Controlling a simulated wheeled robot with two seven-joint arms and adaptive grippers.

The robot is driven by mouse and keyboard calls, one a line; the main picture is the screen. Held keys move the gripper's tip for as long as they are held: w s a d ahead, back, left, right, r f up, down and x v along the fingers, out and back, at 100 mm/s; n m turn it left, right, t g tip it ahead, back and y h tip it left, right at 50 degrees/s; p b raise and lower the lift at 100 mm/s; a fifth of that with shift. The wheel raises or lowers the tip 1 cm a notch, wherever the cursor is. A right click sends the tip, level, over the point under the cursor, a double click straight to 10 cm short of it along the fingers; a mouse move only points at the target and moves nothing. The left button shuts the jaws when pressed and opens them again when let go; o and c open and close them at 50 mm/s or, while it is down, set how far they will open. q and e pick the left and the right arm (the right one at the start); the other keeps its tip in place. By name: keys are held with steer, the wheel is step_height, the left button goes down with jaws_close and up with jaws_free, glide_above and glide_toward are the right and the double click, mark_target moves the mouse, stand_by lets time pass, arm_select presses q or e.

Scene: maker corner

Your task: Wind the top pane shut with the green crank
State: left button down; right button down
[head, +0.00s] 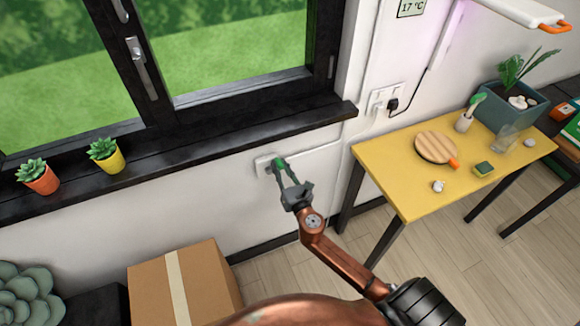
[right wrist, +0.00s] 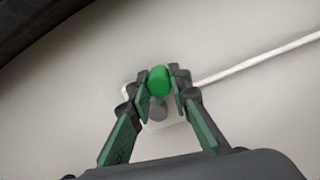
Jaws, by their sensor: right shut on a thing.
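The green crank (right wrist: 158,80) has a round green knob, seen between my right gripper's fingers in the right wrist view. Its grey hub (right wrist: 157,109) shows just below the knob, on a white wall plate. In the head view the white wall plate (head: 264,165) is on the wall under the window sill. My right gripper (head: 280,170) reaches it and is shut on the crank's knob, largely hiding the crank there. The window (head: 140,60) has a black frame; only its lower part is in view, so the top pane is out of sight. My left gripper is not in view.
A black sill (head: 230,130) juts out above the crank, with an orange-potted plant (head: 40,178) and a yellow-potted plant (head: 107,156). A cardboard box (head: 200,280) stands below. A yellow table (head: 400,185) is at right. A white cable (right wrist: 265,60) runs from the plate.

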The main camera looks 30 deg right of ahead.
steer(key=c, duration=1.8)
jaws_free()
steer(key=shift+o, duration=0.2)
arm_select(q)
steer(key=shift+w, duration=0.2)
arm_select(e)
steer(key=s+a, duration=0.2)
steer(key=s, duration=0.9)
steer(key=shift+s, duration=0.4)
